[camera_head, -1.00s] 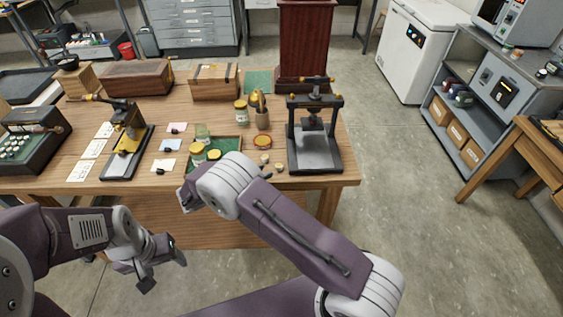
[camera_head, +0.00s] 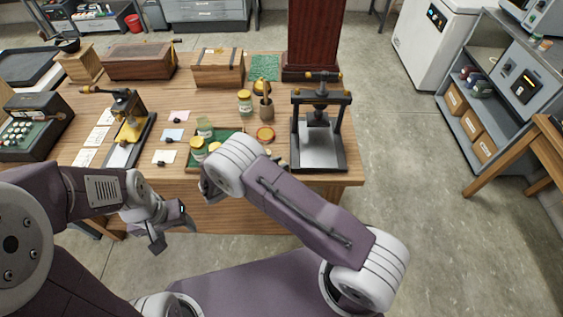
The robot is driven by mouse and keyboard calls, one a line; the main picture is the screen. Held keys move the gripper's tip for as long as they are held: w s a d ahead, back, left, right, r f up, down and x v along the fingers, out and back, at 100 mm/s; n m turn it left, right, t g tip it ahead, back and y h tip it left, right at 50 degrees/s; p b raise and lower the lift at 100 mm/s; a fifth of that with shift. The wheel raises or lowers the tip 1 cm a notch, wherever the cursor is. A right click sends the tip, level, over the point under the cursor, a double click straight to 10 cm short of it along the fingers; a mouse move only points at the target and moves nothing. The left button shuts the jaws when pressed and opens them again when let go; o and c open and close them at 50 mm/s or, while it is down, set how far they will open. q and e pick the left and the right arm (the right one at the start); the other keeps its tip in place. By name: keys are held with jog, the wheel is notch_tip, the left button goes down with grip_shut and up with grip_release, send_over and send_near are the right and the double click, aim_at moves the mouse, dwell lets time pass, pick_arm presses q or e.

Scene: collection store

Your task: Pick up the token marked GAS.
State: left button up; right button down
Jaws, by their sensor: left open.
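The small dark pieces lie on coloured cards on the wooden table: one on a pink card (camera_head: 180,117), one on a blue card (camera_head: 172,135), one on a white card (camera_head: 163,157). No lettering is readable, so I cannot tell which thing is the token marked GAS. My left gripper (camera_head: 171,228) is open and empty in front of the table's near edge, below the cards. My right gripper (camera_head: 207,188) is mostly hidden behind its own arm link at the table's front edge; its jaws do not show.
A green tray (camera_head: 233,131) with jars stands right of the cards, partly hidden by my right arm. A black press (camera_head: 320,155) stands at the table's right end and a brass press (camera_head: 130,130) left of the cards. Wooden boxes (camera_head: 218,72) line the back.

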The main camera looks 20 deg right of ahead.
jog(key=shift+w+d+f, duration=0.15)
jog(key=shift+r, duration=0.5)
notch_tip(320, 180, up, 3)
jog(key=shift+w+f+b, duration=0.1)
jog(key=shift+f+b, duration=0.05)
jog(key=shift+b, duration=0.15)
jog(key=s+d+r+b, duration=0.1)
jog(key=s+d+r, duration=0.1)
jog(key=s+r, duration=0.5)
jog(key=s, duration=0.4)
jog(key=shift+s+d+r, duration=0.2)
jog(key=shift+s+d, duration=0.05)
